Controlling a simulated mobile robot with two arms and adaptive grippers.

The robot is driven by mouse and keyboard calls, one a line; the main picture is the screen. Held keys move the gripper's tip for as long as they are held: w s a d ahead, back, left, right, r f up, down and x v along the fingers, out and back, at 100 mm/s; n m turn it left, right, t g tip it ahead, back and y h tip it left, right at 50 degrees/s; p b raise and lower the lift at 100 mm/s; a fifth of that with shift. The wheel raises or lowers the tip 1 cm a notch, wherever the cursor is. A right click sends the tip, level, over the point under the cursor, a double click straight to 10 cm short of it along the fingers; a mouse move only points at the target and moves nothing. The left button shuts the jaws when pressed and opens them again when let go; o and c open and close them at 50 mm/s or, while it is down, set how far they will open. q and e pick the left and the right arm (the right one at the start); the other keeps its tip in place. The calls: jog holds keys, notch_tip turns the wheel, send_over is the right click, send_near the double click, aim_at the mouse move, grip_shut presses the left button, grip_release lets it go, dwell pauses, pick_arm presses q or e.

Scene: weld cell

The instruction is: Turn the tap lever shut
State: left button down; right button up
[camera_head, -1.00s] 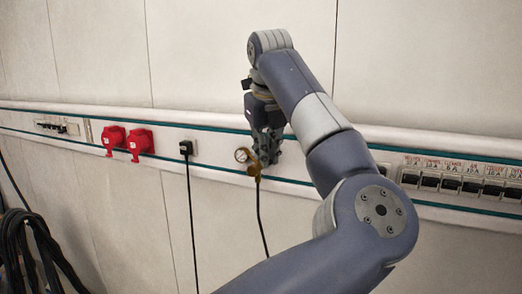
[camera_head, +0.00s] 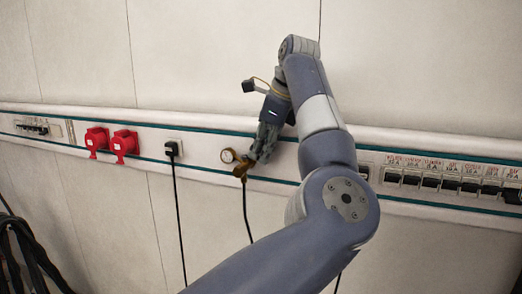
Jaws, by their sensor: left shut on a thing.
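A brass tap (camera_head: 240,170) with a small round gauge (camera_head: 228,156) sits on the white wall rail, left of the middle of the head view. A dark hose (camera_head: 246,212) hangs down from it. My left gripper (camera_head: 256,156) is at the tap's right side, tilted with its fingers pointing down and left. It is shut on the tap lever, which is mostly hidden behind the fingers. The lever's exact angle cannot be told. My right gripper is not in view.
Two red sockets (camera_head: 123,144) and a black plug (camera_head: 173,149) with a hanging cable are left of the tap. A row of labelled breakers (camera_head: 450,183) is at the right. Coiled black cables (camera_head: 22,250) hang at the lower left. The wall above is bare.

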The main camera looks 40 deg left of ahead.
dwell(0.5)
pick_arm(q)
jog(key=c, duration=1.7)
grip_release()
jog(key=shift+w, duration=0.1)
jog(key=v, duration=1.2)
jog(key=shift+f, duration=0.15)
